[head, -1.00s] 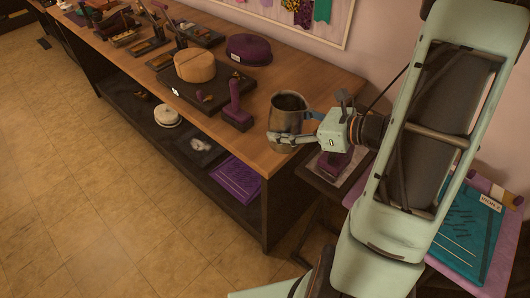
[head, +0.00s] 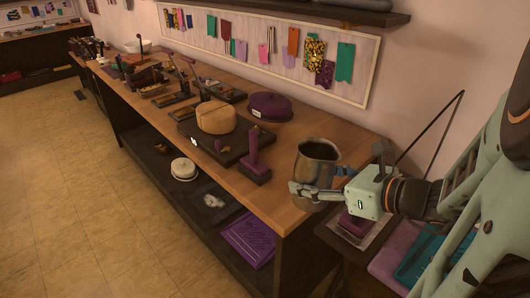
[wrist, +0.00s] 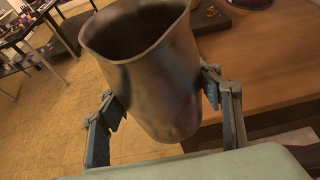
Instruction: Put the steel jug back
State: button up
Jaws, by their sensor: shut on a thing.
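The steel jug (head: 318,160) is a dark grey metal vessel with an open, lipped mouth. It is upright or nearly so in the head view, at the near right end of the wooden workbench (head: 300,124). My gripper (head: 316,192) is shut on the jug's body, one finger showing across its lower front. In the wrist view the jug (wrist: 150,75) sits between the two fingers (wrist: 165,100), tilted in the picture, its mouth facing up. The jug's base overlaps the bench edge in view; I cannot tell whether it touches the top.
A purple-handled upright tool (head: 254,160) stands left of the jug. Behind it, a tan round block (head: 216,118) sits on a dark board, near a purple round hat-like form (head: 271,106). A low side table (head: 345,238) adjoins the bench's right end. Bare wood lies behind the jug.

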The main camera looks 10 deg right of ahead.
jog(key=w+a+f, duration=0.1)
jog(key=w+f, duration=0.2)
jog(key=w+a+f+b, duration=0.1)
jog(key=w+f, duration=0.2)
jog(key=w, duration=0.1)
jog(key=w+a+f+b, duration=0.1)
jog(key=w+f, duration=0.2)
jog(key=w, duration=0.1)
jog(key=shift+w+a+f, duration=0.2)
jog(key=shift+w+a, duration=0.05)
jog(key=shift+a, duration=0.15)
jog(key=shift+f+b, duration=0.35)
jog(key=shift+f, duration=0.95)
jog(key=shift+f, duration=0.1)
jog(key=shift+f, duration=0.15)
jog(key=o, duration=1.6)
